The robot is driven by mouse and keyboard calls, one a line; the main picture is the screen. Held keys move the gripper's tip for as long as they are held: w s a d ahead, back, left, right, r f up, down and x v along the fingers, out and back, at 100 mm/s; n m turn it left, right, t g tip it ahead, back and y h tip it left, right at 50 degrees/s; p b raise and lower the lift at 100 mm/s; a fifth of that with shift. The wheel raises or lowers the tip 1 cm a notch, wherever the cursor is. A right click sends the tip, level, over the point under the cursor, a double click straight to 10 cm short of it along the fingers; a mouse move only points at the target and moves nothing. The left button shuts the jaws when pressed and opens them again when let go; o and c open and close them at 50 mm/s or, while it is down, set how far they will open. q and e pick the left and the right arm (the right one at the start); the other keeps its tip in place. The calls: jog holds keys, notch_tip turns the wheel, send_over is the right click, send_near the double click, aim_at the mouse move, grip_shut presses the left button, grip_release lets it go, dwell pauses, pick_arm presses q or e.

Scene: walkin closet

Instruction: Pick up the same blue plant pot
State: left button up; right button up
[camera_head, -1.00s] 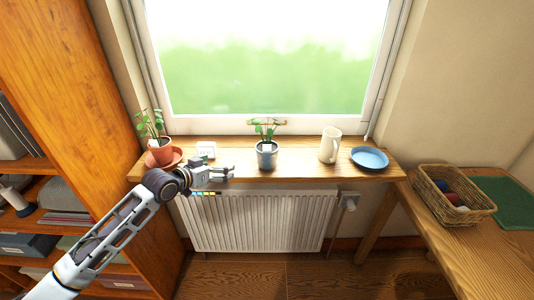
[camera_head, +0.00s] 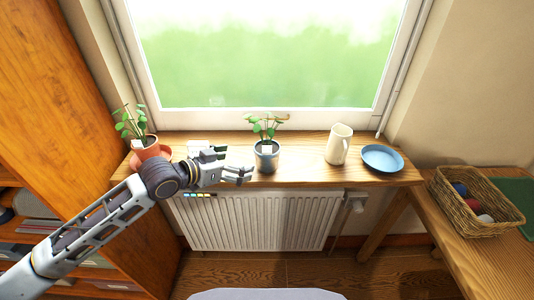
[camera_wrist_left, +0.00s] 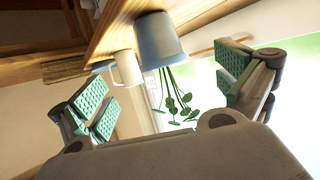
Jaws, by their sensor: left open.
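The blue plant pot (camera_head: 267,161) stands upright on the wooden windowsill, with a green leafy plant and a white label on it. My left gripper (camera_head: 245,174) is open and empty, just left of the pot and apart from it. In the left wrist view, which is turned over, the blue pot (camera_wrist_left: 158,42) shows ahead between the two open green-padded fingers, with its plant hanging downward in the picture. My right gripper is not in view.
A terracotta pot (camera_head: 145,146) with a plant stands at the sill's left. Right of the blue pot are a cream jug (camera_head: 338,145) and a blue plate (camera_head: 382,159). A radiator (camera_head: 255,222) is below. A wicker basket (camera_head: 478,201) sits on the right-hand table.

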aim_at(257, 158)
pick_arm(q)
jog(key=shift+s, duration=0.15)
jog(key=shift+d, duration=0.1)
jog(key=shift+x, duration=4.25)
jog(key=shift+d, duration=0.1)
jog(key=shift+x, duration=2.55)
jog(key=shift+r, duration=0.1)
jog(key=shift+r, duration=0.1)
jog(key=c, duration=1.4)
